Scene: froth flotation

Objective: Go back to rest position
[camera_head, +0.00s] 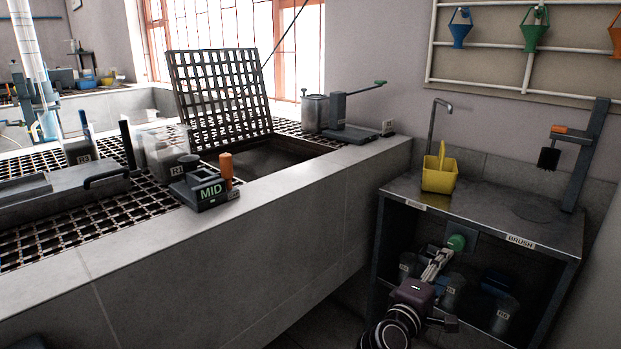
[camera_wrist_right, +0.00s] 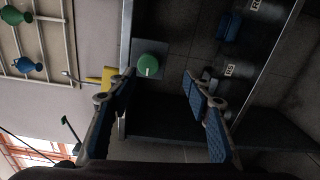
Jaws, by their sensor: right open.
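My right gripper (camera_head: 440,258) reaches in from the bottom of the head view, in front of the metal cabinet (camera_head: 480,202). Its fingers point up toward a round green knob (camera_head: 456,242) on a dark square plate at the cabinet's front. In the right wrist view the gripper (camera_wrist_right: 160,78) is open, with a wide empty gap between its two blue-padded fingers. The green knob (camera_wrist_right: 148,65) shows beyond the fingertips, nearer the left finger; I cannot tell how far apart they are. My left gripper is not in view.
A yellow basket (camera_head: 440,174) stands by the tap on the cabinet top. Several grey containers (camera_head: 503,316) sit inside the cabinet, near my right arm. The concrete basin wall (camera_head: 230,260) is to the left, with an open grate (camera_head: 220,95) above it.

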